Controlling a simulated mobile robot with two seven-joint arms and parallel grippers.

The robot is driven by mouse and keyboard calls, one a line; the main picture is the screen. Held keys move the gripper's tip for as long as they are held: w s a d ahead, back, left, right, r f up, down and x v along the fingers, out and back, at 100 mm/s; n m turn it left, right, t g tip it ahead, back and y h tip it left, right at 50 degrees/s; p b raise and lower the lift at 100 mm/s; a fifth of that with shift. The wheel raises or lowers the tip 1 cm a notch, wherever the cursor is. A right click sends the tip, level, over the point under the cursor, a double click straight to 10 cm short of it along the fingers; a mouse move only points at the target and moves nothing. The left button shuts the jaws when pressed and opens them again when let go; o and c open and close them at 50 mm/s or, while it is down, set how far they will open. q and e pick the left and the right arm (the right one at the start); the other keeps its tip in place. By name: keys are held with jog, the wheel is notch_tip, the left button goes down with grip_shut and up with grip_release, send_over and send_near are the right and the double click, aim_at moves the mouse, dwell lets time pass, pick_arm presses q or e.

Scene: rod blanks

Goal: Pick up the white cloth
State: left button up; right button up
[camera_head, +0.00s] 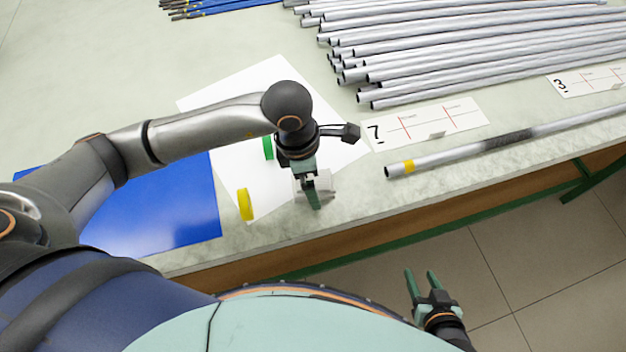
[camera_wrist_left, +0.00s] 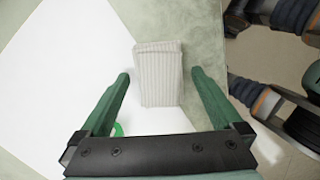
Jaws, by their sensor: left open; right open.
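The white cloth, folded into a small striped rectangle (camera_wrist_left: 160,90), lies at the edge of a white sheet in the left wrist view. My left gripper (camera_wrist_left: 161,73) is open, with one finger on either side of the cloth in that view. I cannot tell whether the fingers touch it. In the head view the left gripper (camera_head: 314,205) points down over the cloth and hides most of it. My right gripper (camera_head: 420,273) is open and empty, beyond the front edge of the table and above the floor.
On the white sheet (camera_head: 235,110) are a green ring (camera_head: 268,148) and a yellow ring (camera_head: 245,204). A blue sheet (camera_head: 170,205) lies left. A grey rod with a yellow band (camera_head: 450,154), number cards (camera_head: 428,124) and a pile of rods (camera_head: 470,45) lie right. The table's front edge is close.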

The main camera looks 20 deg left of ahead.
pick_arm(q)
jog(key=c, duration=1.3)
jog(key=shift+r, duration=0.1)
jog(key=shift+r, duration=0.6)
jog(key=s+d+r, duration=0.2)
jog(key=s+r, duration=0.2)
jog(key=s+d+r, duration=0.2)
jog(key=s+r, duration=0.1)
jog(key=s, duration=0.1)
jog(key=s+d+r, duration=0.3)
jog(key=s+r, duration=0.1)
jog(key=shift+s+r, duration=0.1)
jog(key=shift+r, duration=0.25)
